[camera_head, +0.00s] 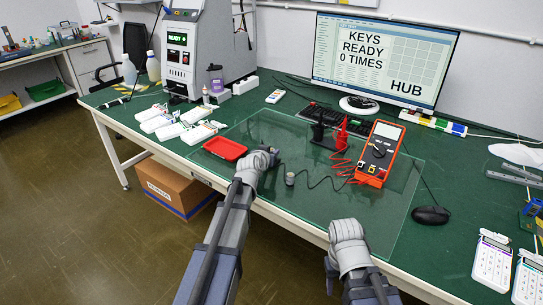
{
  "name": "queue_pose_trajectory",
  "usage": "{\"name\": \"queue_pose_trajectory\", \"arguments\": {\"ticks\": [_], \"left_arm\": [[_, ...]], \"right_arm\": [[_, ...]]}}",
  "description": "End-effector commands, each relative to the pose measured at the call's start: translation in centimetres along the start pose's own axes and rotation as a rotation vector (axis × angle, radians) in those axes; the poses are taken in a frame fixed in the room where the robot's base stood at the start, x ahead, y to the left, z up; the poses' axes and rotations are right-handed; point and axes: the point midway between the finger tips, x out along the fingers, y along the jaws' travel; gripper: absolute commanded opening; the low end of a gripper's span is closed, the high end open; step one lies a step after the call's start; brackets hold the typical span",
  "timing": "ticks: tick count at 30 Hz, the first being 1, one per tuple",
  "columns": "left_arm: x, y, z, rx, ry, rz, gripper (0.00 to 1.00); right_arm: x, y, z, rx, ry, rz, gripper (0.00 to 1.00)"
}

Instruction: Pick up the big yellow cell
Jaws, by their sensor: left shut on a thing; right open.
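I cannot make out a big yellow cell anywhere in the head view. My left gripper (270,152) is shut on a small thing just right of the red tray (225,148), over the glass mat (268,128). The wrist and fingers hide what it holds. My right gripper (347,230) is at the front edge of the table, apart from any object. It is open, though its fingertips are hard to see from behind.
A small grey cylinder (290,178) with a black cable stands right of my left gripper. An orange multimeter (380,153) with red leads lies farther right. A black mouse (431,215) and white keypads (493,261) are at the right. Several white devices (172,130) lie at the left.

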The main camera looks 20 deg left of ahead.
Motion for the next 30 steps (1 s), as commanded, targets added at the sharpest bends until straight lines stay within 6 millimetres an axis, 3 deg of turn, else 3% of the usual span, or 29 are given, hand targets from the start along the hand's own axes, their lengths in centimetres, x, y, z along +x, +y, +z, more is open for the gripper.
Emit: {"name": "queue_pose_trajectory", "arguments": {"ticks": [17,23,30], "left_arm": [[-0.1,0.0,-0.2,0.0,0.0,0.0,0.0],[-0.7,0.0,-1.6,0.0,0.0,0.0,0.0],[-1.9,0.0,-4.7,0.0,0.0,0.0,0.0]], "right_arm": [[-0.3,0.0,0.0,0.0,0.0,0.0,0.5],[-1.7,0.2,0.1,0.0,0.0,0.0,0.5],[-5.1,0.5,0.3,0.0,0.0,0.0,0.5]]}}
